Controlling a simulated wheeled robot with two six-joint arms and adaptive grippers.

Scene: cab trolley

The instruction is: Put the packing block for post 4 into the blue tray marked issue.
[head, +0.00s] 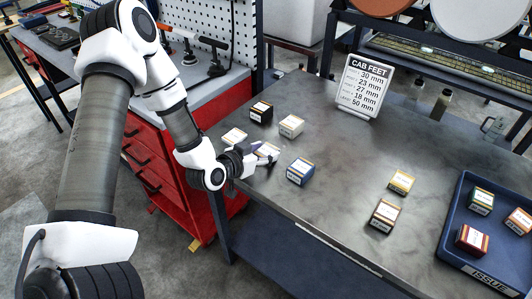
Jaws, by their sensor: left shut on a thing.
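The blue tray (452,213) marked ISSUE stands at the right of the table. It holds a green block (481,201), an orange block (519,221) and a dark red block (472,240). My left gripper (266,158) is shut on a purple-topped block (265,149) at the table's left part; the fingers partly hide it. I cannot tell whether it touches the table. Block markings are too small to read. My right gripper is out of view.
Around the gripper stand a black block (261,111), a cream block (291,125), a pale yellow-green block (234,137) and a blue block (300,171). A yellow block (401,181) and a brown block (385,215) stand near the tray. The table's middle is clear.

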